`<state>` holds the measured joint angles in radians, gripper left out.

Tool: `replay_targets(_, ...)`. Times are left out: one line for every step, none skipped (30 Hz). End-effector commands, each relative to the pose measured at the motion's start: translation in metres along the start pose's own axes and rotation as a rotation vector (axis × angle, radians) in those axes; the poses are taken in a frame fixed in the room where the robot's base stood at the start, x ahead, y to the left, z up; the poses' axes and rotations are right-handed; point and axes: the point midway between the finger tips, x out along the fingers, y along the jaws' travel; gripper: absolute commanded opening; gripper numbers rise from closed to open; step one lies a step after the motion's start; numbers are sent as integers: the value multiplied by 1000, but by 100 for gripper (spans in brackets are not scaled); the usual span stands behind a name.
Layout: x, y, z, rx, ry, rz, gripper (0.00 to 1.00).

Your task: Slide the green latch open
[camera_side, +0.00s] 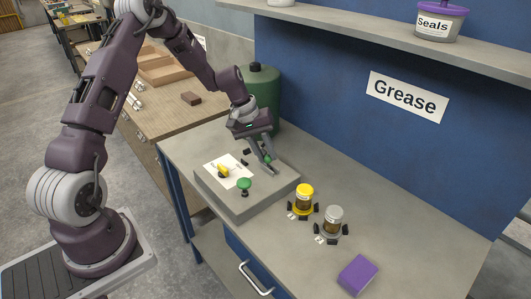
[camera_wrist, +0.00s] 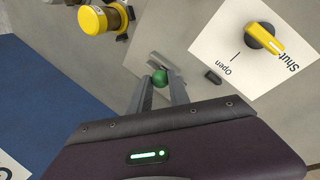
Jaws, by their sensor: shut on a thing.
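The green latch knob (camera_wrist: 160,78) is a small round knob at a short metal slot in the top of a grey block (camera_side: 215,205). My gripper (camera_wrist: 160,85) is shut on it, one finger on each side, as the wrist view shows. In the side view, my gripper (camera_side: 266,160) reaches down to the block's back right part, and the knob shows only as a bit of green between the fingers. The slot (camera_wrist: 150,57) runs on past the knob in the wrist view. How far the latch has slid cannot be told.
A yellow handle (camera_side: 223,171) sits on a white "Open/Shut" label (camera_wrist: 228,52). A green mushroom knob (camera_side: 244,184) stands at the block's front. A yellow-capped jar (camera_side: 304,193) and a grey-capped jar (camera_side: 333,217) stand right of the block. A purple box (camera_side: 357,275) lies farther right.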

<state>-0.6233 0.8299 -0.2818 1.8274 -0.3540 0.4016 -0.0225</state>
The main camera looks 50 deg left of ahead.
Motion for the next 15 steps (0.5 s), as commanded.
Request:
replay_targets(0, 0, 0, 1, 0, 1, 0)
replay_targets(0, 0, 0, 1, 0, 1, 0)
replay_targets(0, 0, 0, 1, 0, 1, 0)
replay_targets(0, 0, 0, 1, 0, 1, 0)
replay_targets(0, 1, 0, 1, 0, 1, 0)
replay_targets(0, 2, 1, 1, 0, 1, 0)
replay_targets(0, 3, 2, 2, -1, 1, 0)
replay_targets(1, 4, 4, 2, -1, 1, 0)
replay_targets(2, 7, 8, 2, -2, 1, 0)
replay_targets(3, 10, 11, 2, -2, 0, 0)
replay_targets(4, 13, 14, 3, -2, 0, 0)
replay_targets(6, 16, 17, 3, -2, 1, 0)
replay_targets(6, 17, 18, 2, -2, 0, 0)
replay_targets(6, 18, 19, 1, -2, 1, 0)
replay_targets(6, 18, 19, 0, -2, 1, 0)
